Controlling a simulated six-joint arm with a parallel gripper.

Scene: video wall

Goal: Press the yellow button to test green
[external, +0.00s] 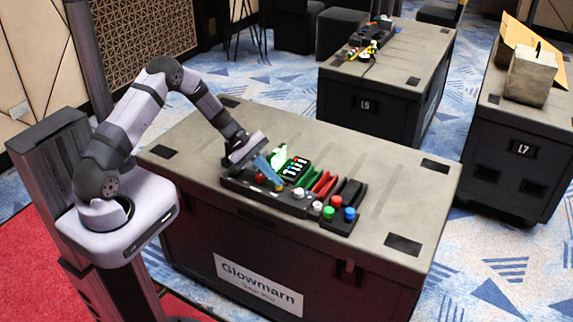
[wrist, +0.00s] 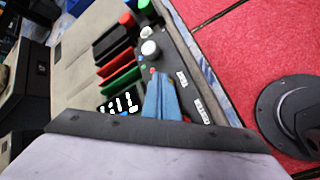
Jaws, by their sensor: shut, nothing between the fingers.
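The yellow button (external: 278,188) is on the front edge of the dark control panel (external: 240,185), between a red button (external: 260,177) and a white button (external: 298,192). My gripper (external: 275,178) is shut and empty, its blue fingers pointing down at the panel with the tips right at the yellow button. I cannot tell whether they touch it. In the wrist view the blue fingers (wrist: 155,78) reach over the panel and the yellow button is not clearly visible. A bright green light (external: 279,157) glows at the panel's back, behind the fingers.
Right of the fingers are a black block with lit marks (external: 295,167), green and red slots (external: 324,182), and a black section with green (external: 328,212), red (external: 336,201) and blue (external: 349,214) buttons. The case top (external: 390,190) is clear at right.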

